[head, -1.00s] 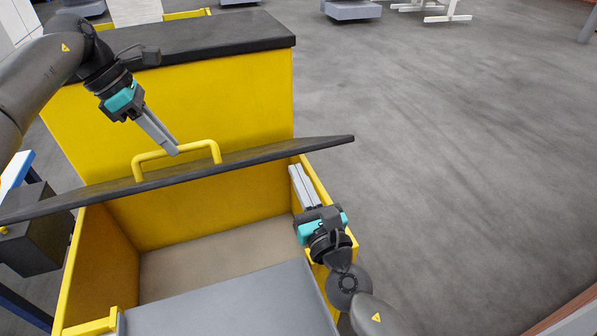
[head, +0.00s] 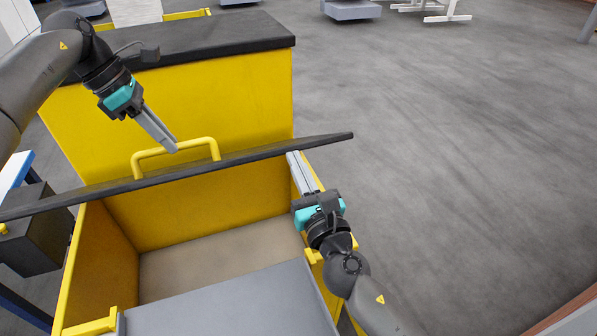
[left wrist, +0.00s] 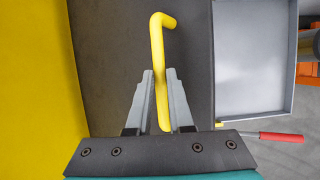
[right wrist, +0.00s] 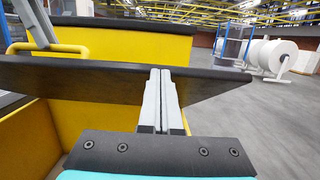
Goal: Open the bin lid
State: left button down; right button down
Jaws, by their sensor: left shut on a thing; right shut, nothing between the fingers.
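The dark bin lid (head: 265,153) stands raised and tilted above the yellow bin (head: 190,213), seen nearly edge-on in the head view. Its yellow handle (head: 203,142) is on the far face. My left gripper (head: 173,148) is at the handle; the left wrist view shows its fingers on either side of the handle bar (left wrist: 162,95). My right gripper (head: 292,157) is shut and empty at the bin's right wall, with its tips by the lid's near face. In the right wrist view the shut fingers (right wrist: 160,75) overlap the lid (right wrist: 90,80); contact is unclear.
A grey panel (head: 235,305) covers the near part of the bin opening. A second yellow bin with a dark closed lid (head: 210,35) stands behind. A dark box (head: 35,240) is at the left. The floor (head: 450,150) to the right is open.

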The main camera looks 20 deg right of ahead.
pick_arm(q)
jog(key=shift+a+f, duration=0.1)
jog(key=shift+f, duration=0.4)
pick_arm(e)
jog(key=shift+w+r, duration=0.35)
jog(key=shift+r, duration=0.25)
pick_arm(q)
jog(key=c, duration=1.2)
grip_release()
jog(key=o, duration=0.4)
jog(key=shift+w, duration=0.15)
pick_arm(e)
jog(key=shift+w+f, duration=0.2)
jog(key=shift+f, duration=0.05)
pick_arm(q)
jog(key=shift+r, duration=0.1)
jog(key=shift+r, duration=0.1)
pick_arm(e)
jog(key=shift+f, duration=0.1)
